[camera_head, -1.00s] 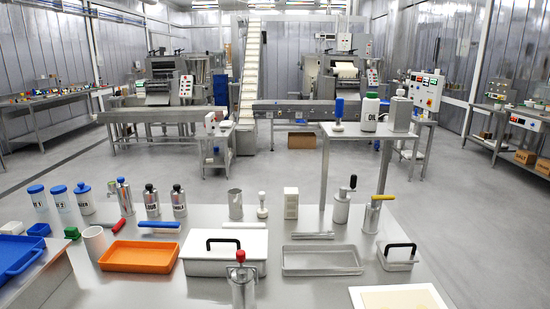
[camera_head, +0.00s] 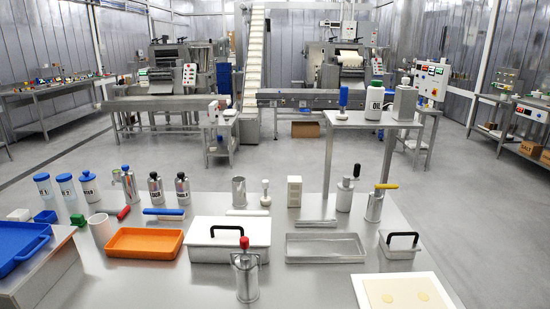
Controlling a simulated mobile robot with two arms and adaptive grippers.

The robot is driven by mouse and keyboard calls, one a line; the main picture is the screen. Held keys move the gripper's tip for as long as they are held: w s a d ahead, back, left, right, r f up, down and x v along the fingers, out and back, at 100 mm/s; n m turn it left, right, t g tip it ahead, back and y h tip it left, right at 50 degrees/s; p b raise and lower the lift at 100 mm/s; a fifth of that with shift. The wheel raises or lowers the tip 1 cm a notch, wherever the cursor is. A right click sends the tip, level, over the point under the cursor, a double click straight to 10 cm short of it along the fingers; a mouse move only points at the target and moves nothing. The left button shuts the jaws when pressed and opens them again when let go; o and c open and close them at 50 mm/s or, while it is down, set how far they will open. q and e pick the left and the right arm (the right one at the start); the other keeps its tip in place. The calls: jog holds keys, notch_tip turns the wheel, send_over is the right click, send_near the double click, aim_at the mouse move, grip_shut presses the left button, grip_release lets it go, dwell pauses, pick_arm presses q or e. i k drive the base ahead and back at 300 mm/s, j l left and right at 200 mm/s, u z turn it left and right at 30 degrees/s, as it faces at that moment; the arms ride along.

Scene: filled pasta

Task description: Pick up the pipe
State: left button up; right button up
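Nothing in view is labelled as a pipe. A plain white cylinder (camera_head: 102,230), which looks like a short open tube, stands on the steel table left of the orange tray (camera_head: 112,255). A grey metal cylinder (camera_head: 238,192) with a small side handle stands farther back, near the middle. I cannot tell which of them, if either, is the pipe. Neither of my grippers is in view.
A blue tray (camera_head: 22,237) is at left, a dough board (camera_head: 405,278) front right.

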aim_at(248, 292)
jog(key=k+j+u, duration=0.25)
jog(key=j, duration=0.65)
jog(key=j+u, duration=0.2)
jog(key=j, duration=0.65)
